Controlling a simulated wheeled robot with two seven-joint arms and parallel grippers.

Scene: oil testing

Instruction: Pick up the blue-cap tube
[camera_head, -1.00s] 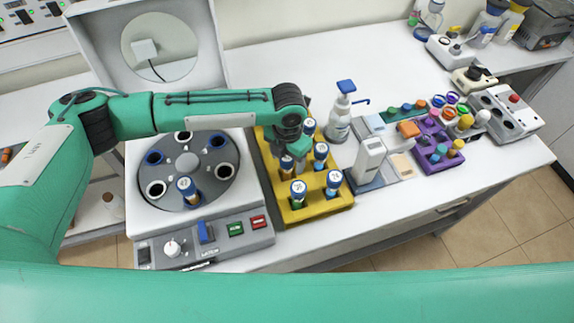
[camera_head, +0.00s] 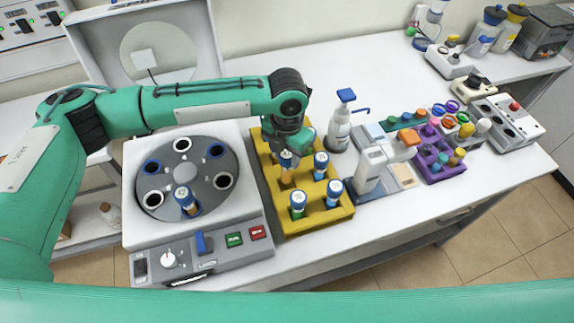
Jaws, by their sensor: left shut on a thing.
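My left gripper (camera_head: 292,152) is over the back half of the yellow rack (camera_head: 318,222), pointing down. It is shut on a blue-cap tube (camera_head: 286,163) with an amber lower part; the fingers are partly hidden, and I cannot tell whether the tube is clear of its hole. Other blue-cap tubes stand in the rack: one at the right (camera_head: 320,166), one at the front left (camera_head: 298,205) and one at the front right (camera_head: 334,193). Another blue-cap tube (camera_head: 186,200) stands in the centrifuge rotor. My right gripper is not in view.
The open centrifuge (camera_head: 140,226) stands left of the rack.

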